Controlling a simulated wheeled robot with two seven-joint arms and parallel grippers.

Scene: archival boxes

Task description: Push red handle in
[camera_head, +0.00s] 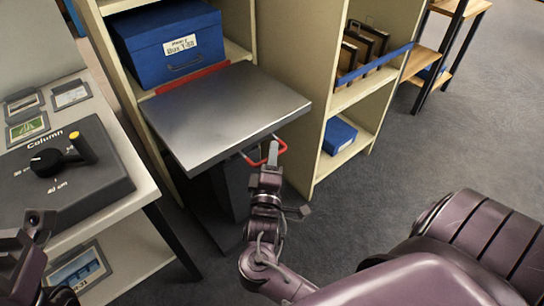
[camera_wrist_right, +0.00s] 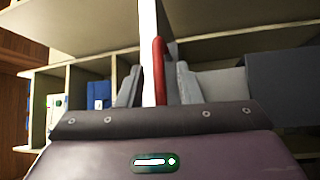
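The red handle (camera_head: 281,147) is a thin bent bar under the front edge of a grey metal platform (camera_head: 225,110). My right gripper (camera_head: 272,152) is at the handle, with its fingers pointing forward. In the right wrist view, the red handle (camera_wrist_right: 159,72) stands upright between the two grey fingers (camera_wrist_right: 158,88), with gaps beside it, so the gripper looks open around it. Whether a finger touches the handle cannot be told. My left gripper (camera_head: 35,228) shows only partly at the lower left, and its fingers are unclear.
A blue box (camera_head: 170,42) sits on the shelf behind the platform, with a red strip (camera_head: 192,78) in front. A black control panel marked Column (camera_head: 62,170) lies on the left table. Shelves with a small blue box (camera_head: 338,136) stand right. Carpet (camera_head: 430,150) is clear at right.

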